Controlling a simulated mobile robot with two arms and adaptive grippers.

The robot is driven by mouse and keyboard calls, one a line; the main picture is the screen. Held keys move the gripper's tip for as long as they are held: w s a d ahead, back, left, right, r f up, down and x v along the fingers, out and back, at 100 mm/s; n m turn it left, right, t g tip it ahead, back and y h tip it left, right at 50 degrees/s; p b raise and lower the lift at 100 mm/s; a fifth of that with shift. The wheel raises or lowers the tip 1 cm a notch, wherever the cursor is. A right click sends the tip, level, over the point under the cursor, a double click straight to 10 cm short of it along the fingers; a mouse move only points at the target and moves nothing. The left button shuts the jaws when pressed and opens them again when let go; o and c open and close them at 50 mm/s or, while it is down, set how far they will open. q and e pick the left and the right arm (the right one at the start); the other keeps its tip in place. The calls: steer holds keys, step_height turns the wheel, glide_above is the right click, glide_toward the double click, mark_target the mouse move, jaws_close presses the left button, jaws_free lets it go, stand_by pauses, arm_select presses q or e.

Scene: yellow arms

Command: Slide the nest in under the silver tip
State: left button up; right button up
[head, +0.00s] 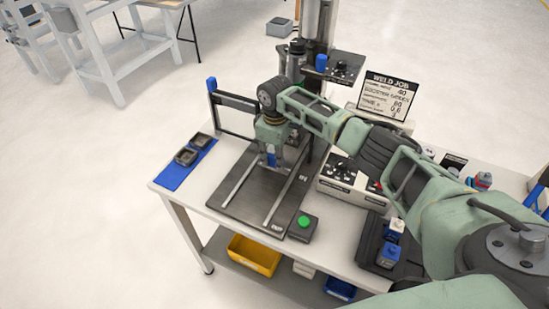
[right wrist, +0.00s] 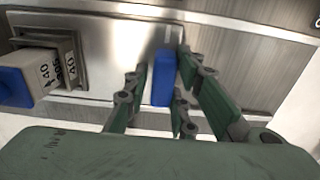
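My right gripper (head: 271,158) points down over the dark base plate (head: 248,203) with two light rails. In the right wrist view its fingers (right wrist: 163,70) stand on both sides of an upright blue tab (right wrist: 163,78); narrow gaps seem to show, so it looks open. The tab stands in front of a metal block (right wrist: 120,60), which seems to be the nest. In the head view the nest is mostly hidden behind the gripper. The silver tip cannot be made out; my right arm covers the area under the column (head: 318,22). My left gripper is not in view.
A blue mat (head: 178,172) with two dark parts lies at the left. A green button box (head: 304,225) stands at the front edge. A control box (head: 345,185) and a sign (head: 388,97) stand to the right. A yellow bin (head: 254,255) is below the table.

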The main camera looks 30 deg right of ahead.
steer(key=o, duration=0.3)
steer(key=shift+w+d, duration=0.1)
steer(key=shift+d, duration=0.05)
steer(key=shift+r, duration=0.15)
step_height(320, 180, up, 12)
steer(key=shift+f, duration=0.2)
stand_by(0.5)
